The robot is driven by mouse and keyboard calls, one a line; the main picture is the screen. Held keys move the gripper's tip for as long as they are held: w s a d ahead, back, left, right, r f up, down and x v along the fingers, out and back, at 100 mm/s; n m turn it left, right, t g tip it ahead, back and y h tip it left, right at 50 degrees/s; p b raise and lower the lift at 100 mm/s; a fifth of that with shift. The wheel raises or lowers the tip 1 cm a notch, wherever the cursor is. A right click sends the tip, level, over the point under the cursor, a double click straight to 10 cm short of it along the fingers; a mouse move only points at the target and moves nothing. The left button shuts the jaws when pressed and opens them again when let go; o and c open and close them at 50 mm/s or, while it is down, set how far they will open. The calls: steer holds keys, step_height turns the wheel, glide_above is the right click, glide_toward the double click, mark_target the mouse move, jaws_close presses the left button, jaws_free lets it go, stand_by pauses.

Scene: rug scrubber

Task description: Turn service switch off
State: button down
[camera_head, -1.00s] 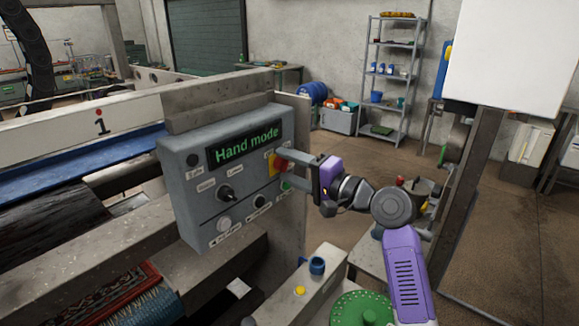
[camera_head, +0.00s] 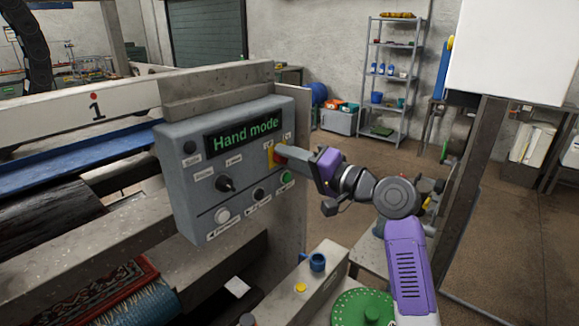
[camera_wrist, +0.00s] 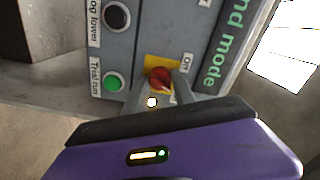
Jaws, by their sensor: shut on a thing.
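The grey control box (camera_head: 208,212) has a lit display (camera_head: 243,135) reading "Hand mode". My gripper (camera_head: 285,152) reaches in from the right and is shut on the red switch. In the wrist view my gripper (camera_wrist: 160,92) has its fingers on both sides of the knob. In the head view the fingers mostly hide the switch.
A green button (camera_head: 286,178) lies just below the switch. A black selector (camera_head: 226,184), a dark button (camera_head: 258,194) and a white button (camera_head: 222,215) are further left. A white panel (camera_head: 515,50) on a post stands right of my arm.

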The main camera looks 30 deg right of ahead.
steer(key=shift+f+n+b, duration=0.15)
steer(key=shift+n+b, duration=5.55)
steer(key=shift+n, duration=0.7)
steer(key=c, duration=1)
jaws_free()
steer(key=shift+c, duration=0.2)
